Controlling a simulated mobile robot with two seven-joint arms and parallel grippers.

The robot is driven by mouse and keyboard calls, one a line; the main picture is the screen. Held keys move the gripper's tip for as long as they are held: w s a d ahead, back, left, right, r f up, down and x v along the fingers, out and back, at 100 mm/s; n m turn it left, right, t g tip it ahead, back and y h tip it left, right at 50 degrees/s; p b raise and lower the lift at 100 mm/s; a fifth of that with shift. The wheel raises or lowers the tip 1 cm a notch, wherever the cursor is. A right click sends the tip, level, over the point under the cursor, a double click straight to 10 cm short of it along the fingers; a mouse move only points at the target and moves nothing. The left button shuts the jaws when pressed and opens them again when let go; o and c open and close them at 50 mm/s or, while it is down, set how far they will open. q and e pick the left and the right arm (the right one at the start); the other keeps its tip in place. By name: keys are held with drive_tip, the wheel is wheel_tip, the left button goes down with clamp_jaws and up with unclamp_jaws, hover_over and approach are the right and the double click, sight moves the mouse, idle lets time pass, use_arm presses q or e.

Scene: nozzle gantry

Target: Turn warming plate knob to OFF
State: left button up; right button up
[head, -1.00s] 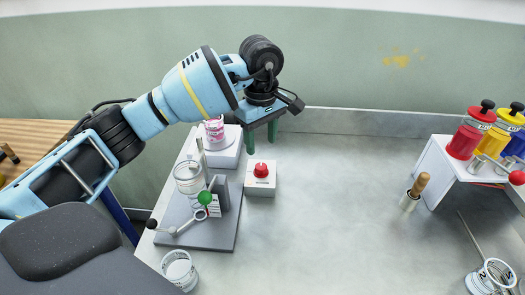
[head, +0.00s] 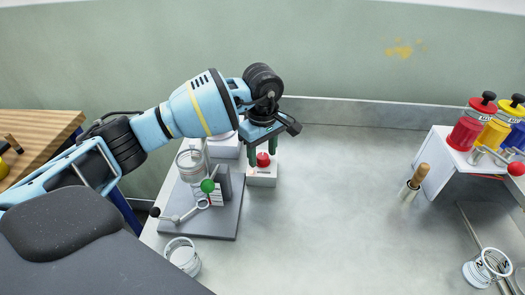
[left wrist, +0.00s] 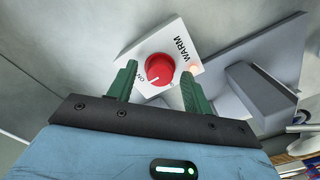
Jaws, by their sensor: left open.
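The red knob (head: 263,159) sits on a small white box (head: 262,178) on the bench. In the left wrist view the knob (left wrist: 160,68) is on a white face lettered WARM, with ON beside the knob. A white mark on the knob lies on the side toward ON, and a small light glows orange at the box's corner. My left gripper (head: 262,150) is open above the box. In the left wrist view its green fingers (left wrist: 156,86) stand apart, one on either side of the knob, with gaps visible. My right gripper is not in view.
Left of the box is a grey stand (head: 222,221) with a clear vessel and a green-ball lever (head: 208,186). A white unit (head: 225,150) stands behind, partly hidden by my arm. A glass cup (head: 182,257) is in front. Bench to the right is clear up to a brush (head: 414,182).

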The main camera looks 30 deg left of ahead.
use_arm(q)
drive_tip(key=c, duration=1)
drive_tip(key=shift+o, duration=0.2)
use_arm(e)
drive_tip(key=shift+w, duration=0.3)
